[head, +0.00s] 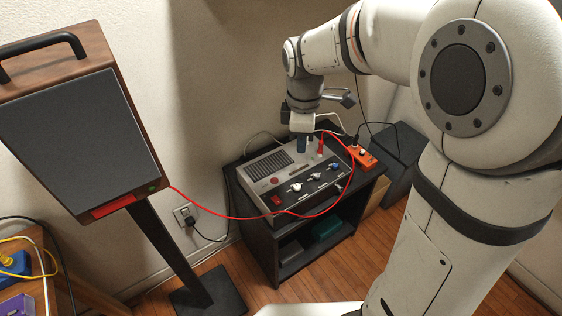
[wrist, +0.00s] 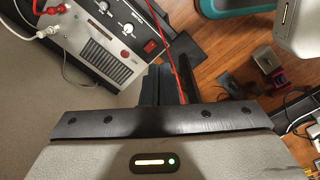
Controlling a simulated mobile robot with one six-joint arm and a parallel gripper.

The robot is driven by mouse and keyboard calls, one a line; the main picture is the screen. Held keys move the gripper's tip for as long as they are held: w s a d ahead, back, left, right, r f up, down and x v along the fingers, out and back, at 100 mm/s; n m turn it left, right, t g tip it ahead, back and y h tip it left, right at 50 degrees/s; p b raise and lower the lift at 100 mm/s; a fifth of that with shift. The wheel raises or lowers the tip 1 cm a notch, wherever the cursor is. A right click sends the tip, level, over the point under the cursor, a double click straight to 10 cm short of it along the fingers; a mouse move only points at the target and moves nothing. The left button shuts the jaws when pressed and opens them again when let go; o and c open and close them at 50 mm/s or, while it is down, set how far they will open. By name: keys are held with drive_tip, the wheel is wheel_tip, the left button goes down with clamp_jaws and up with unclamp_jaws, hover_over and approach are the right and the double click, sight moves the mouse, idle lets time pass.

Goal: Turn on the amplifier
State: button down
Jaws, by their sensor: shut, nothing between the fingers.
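The amplifier (head: 262,167) is a grey box with a dark control panel, on top of a small black shelf unit. A red rocker switch (head: 277,201) sits at the near left end of its panel, with a round red part (head: 273,181) close by. In the wrist view the amplifier (wrist: 82,42) is at upper left, with the red switch (wrist: 150,47) and round red part (wrist: 126,54). My gripper (head: 302,146) is shut and empty above the amplifier's far right part, away from the switch. Its dark fingers (wrist: 165,86) also show in the wrist view. I cannot tell the switch's position.
A red cable (head: 240,216) runs from the amplifier to a tall speaker (head: 75,115) on a black stand. An orange box (head: 362,158) lies right of the amplifier. The shelf unit (head: 262,238) holds a teal box (head: 325,228). A wooden table (head: 70,285) stands at left.

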sight(278, 202)
drive_tip(key=w+a+f+n+b, duration=0.2)
drive_tip(key=w+a+f+n, duration=0.1)
drive_tip(key=f, duration=0.3)
drive_tip(key=w+a+f+n+g+b, duration=0.1)
drive_tip(key=w+a+f+n+b, duration=0.1)
drive_tip(key=f+n, duration=0.3)
wheel_tip(278, 202, down, 2)
drive_tip(key=shift+w+a+g+h, duration=0.3)
drive_tip(key=shift+w+a, duration=0.15)
drive_tip(key=shift+a, duration=0.3)
drive_tip(key=f, duration=0.4)
drive_tip(key=s+f+b, duration=0.1)
drive_tip(key=f, duration=0.4)
drive_tip(key=d+f+b, duration=0.1)
drive_tip(key=f, duration=0.4)
drive_tip(key=shift+s, duration=0.25)
drive_tip(key=shift+a, duration=0.1)
